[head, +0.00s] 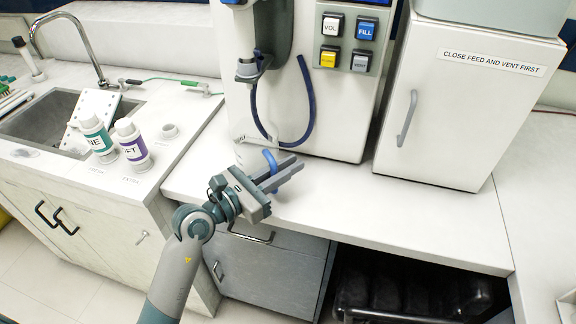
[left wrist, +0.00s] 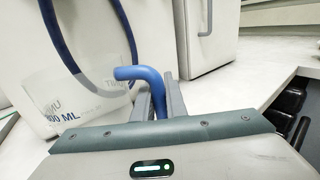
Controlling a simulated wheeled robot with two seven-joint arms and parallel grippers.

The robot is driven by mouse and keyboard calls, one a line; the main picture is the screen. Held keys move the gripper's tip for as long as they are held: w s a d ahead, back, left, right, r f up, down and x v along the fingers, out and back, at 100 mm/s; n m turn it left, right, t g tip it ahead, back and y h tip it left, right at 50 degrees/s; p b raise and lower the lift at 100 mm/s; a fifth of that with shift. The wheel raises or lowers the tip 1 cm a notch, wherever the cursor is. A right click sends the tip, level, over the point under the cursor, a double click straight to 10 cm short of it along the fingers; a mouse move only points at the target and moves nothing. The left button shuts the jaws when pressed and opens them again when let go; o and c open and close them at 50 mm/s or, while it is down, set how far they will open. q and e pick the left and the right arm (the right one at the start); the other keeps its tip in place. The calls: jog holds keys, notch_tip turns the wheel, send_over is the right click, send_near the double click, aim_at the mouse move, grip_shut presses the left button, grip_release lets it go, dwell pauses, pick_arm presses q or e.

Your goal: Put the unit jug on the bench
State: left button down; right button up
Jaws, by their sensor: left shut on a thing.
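The unit jug is a clear vessel with a blue handle (head: 270,160). Its transparent body (head: 242,150) is hard to make out against the white machine in the head view. In the left wrist view, the jug's clear wall (left wrist: 85,98) shows printed lettering ending in "ML" at the left. My left gripper (head: 292,168) is shut on the blue handle, which stands up between the two fingers in the left wrist view. The jug is at the front of the machine, over the white bench (head: 350,205). I cannot tell whether its base touches the bench. My right gripper is not in view.
The white machine (head: 335,115) with buttons and a blue hose (head: 309,95) stands behind the jug. A white cabinet (head: 455,120) is at right. Two labelled bottles (head: 133,145) stand by the sink (head: 50,120) at left. The bench front right of the gripper is clear.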

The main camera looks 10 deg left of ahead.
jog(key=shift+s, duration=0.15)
pick_arm(q)
jog(key=c, duration=1.8)
grip_release()
jog(key=shift+f, duration=0.1)
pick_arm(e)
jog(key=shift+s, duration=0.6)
